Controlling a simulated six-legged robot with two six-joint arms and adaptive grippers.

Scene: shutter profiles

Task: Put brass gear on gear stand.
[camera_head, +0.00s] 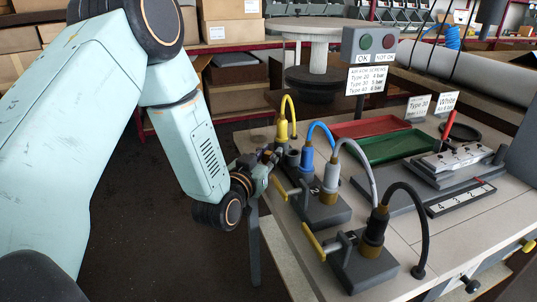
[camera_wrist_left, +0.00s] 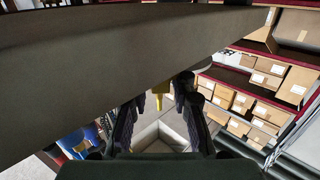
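I see no brass gear and no gear stand in either view. My left gripper (camera_head: 264,166) is at the left edge of the workbench (camera_head: 455,228), beside the rearmost clamp station with the yellow cap (camera_head: 282,128). In the left wrist view its two fingers (camera_wrist_left: 159,100) are apart, with a small yellow piece (camera_wrist_left: 158,92) showing between them. I cannot tell whether they touch it. A dark grey strip (camera_head: 254,245) hangs below the gripper in the head view; I cannot tell whether it is held. A broad grey surface (camera_wrist_left: 120,50) crosses the top of the wrist view. My right gripper is not visible.
Clamp stations with blue (camera_head: 307,160), grey (camera_head: 331,178) and black (camera_head: 374,228) hoses line the bench's left side. Red (camera_head: 368,126) and green (camera_head: 403,145) trays lie behind. A metal fixture (camera_head: 455,160) stands right. Shelved boxes (camera_wrist_left: 245,103) show in the wrist view.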

